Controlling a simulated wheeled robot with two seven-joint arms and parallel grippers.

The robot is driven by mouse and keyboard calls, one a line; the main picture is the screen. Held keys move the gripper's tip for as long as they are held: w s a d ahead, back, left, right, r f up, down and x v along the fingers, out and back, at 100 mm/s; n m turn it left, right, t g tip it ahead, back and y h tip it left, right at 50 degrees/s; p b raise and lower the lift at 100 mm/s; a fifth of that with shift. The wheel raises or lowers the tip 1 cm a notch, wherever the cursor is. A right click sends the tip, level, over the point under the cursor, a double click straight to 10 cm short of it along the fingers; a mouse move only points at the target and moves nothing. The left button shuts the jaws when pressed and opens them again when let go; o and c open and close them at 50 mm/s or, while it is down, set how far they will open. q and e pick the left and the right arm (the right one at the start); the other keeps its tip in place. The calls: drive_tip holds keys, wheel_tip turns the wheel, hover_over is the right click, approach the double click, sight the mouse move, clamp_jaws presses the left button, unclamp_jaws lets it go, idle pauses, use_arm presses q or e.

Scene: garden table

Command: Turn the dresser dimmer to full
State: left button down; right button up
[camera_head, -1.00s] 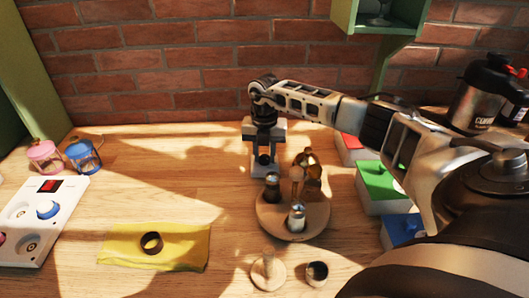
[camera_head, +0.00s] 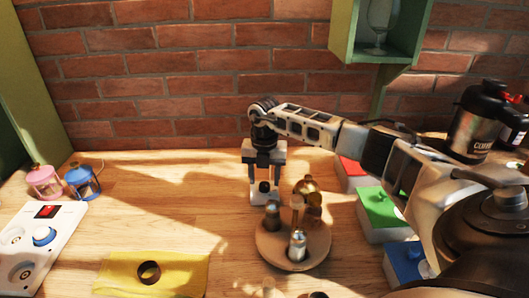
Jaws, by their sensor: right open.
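My right gripper (camera_head: 264,171) points down near the back middle of the table, its fingers apart. It is over a small white plate (camera_head: 263,199) with a dark knob (camera_head: 264,187) that shows between or just below the fingers. I cannot tell whether they touch it, or whether this is the dimmer. A white panel (camera_head: 22,258) at the far left carries a blue knob (camera_head: 43,236), a red switch (camera_head: 47,211) and round sockets. My left gripper is not in view.
A round wooden tray (camera_head: 265,246) with shakers and an amber bottle stands just in front of the white plate. Red, green (camera_head: 384,213) and blue (camera_head: 405,263) boxes stand right. A yellow cloth (camera_head: 185,272) bears a dark ring. Two lanterns (camera_head: 82,182) stand left.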

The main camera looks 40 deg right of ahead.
use_arm(q)
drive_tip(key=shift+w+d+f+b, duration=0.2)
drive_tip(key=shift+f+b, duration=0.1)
drive_tip(key=shift+b, duration=0.55)
use_arm(e)
wheel_tip(320, 180, up, 15)
drive_tip(key=shift+f, duration=0.15)
use_arm(q)
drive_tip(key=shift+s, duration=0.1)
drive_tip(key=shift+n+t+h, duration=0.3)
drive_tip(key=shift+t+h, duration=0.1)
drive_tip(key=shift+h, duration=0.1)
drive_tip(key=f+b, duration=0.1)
drive_tip(key=b, duration=0.2)
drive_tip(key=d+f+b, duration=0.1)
drive_tip(key=b, duration=0.2)
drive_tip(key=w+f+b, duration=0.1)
drive_tip(key=b, duration=0.2)
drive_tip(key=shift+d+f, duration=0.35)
use_arm(e)
drive_tip(key=n, duration=0.8)
approach(265, 184)
wheel_tip(265, 184, down, 9)
drive_tip(key=shift+r, duration=0.2)
drive_tip(key=shift+c, duration=0.2)
